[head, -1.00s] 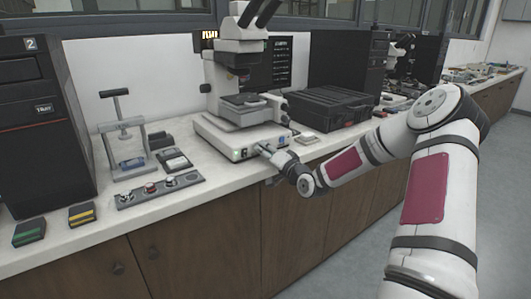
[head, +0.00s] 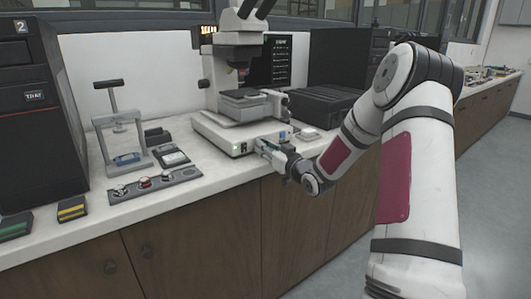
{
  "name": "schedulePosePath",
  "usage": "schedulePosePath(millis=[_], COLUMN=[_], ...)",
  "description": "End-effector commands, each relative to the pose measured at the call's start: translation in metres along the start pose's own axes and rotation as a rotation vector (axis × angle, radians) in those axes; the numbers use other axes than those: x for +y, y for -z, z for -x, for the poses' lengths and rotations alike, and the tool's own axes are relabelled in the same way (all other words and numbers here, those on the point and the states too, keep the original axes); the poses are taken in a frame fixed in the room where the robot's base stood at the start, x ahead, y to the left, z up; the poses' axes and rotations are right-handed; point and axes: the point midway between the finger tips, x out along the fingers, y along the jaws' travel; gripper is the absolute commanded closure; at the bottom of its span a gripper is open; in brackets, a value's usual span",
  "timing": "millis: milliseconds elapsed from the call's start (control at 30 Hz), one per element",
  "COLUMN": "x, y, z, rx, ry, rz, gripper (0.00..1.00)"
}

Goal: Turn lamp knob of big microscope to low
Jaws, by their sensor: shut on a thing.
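The big microscope (head: 240,95) stands on the white counter, with a pale wide base and a dark stage.
A grey control strip with knobs (head: 155,186) and a small press frame (head: 121,140) stand left of the microscope. A black case (head: 318,105) lies behind at the right. Wooden cabinets (head: 195,245) are below the counter.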

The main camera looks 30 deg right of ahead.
Motion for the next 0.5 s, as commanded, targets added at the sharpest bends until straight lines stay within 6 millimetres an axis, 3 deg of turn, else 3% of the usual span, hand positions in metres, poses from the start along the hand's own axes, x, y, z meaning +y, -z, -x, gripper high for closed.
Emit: schedulePosePath(millis=[500], x=[0.0006], y=[-0.0023], z=[0.0003], rx=[0.004], ry=[0.011], rz=[0.235], gripper=[1.00])
